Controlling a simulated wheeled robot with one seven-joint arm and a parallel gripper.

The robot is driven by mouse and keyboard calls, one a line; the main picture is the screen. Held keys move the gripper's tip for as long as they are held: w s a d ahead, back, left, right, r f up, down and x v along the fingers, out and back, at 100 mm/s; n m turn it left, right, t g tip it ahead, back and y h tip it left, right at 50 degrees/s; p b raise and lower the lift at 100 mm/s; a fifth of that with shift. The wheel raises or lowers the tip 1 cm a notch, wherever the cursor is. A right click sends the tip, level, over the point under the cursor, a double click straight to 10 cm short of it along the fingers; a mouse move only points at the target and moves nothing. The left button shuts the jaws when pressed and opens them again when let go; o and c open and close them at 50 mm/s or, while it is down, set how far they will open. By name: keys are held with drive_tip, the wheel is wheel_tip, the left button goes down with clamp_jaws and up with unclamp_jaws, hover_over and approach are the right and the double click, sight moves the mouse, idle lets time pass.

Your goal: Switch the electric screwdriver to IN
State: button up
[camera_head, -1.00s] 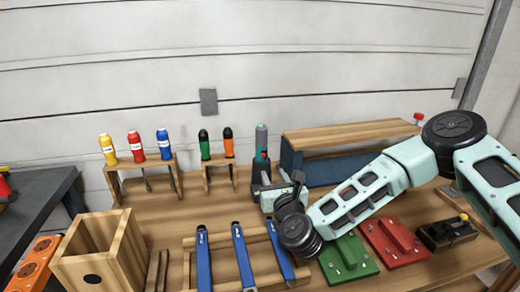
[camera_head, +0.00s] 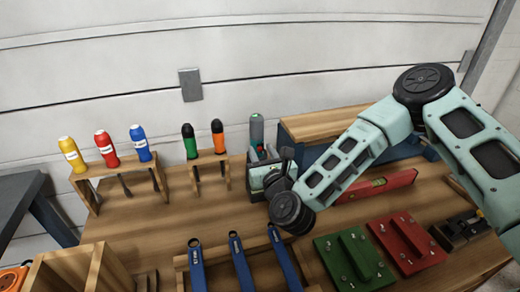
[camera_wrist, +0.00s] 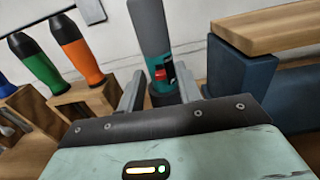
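The electric screwdriver (camera_head: 257,131), grey with a teal lower part and a red switch, stands upright at the back of the workbench. In the wrist view the screwdriver (camera_wrist: 152,35) rises ahead of my gripper (camera_wrist: 160,88), with its red switch (camera_wrist: 160,73) facing me. My gripper is open, its two fingers spread left and right of the screwdriver's lower body in the picture. I cannot tell whether they touch it. In the head view my gripper (camera_head: 264,162) is in front of the screwdriver and hides its base.
Orange (camera_head: 218,137) and green (camera_head: 189,141) screwdrivers stand in a wooden rack close on the left. A blue block (camera_wrist: 240,75) with a wooden top is close on the right. A red level (camera_head: 378,186), blue-handled tools (camera_head: 240,262) and green plate (camera_head: 353,258) lie nearer.

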drive_tip(key=shift+c, duration=0.3)
clamp_jaws()
drive_tip(key=shift+f+b, duration=1.15)
drive_tip(key=shift+r, duration=0.1)
drive_tip(key=shift+o, duration=0.3)
unclamp_jaws()
drive_tip(key=shift+s, duration=0.1)
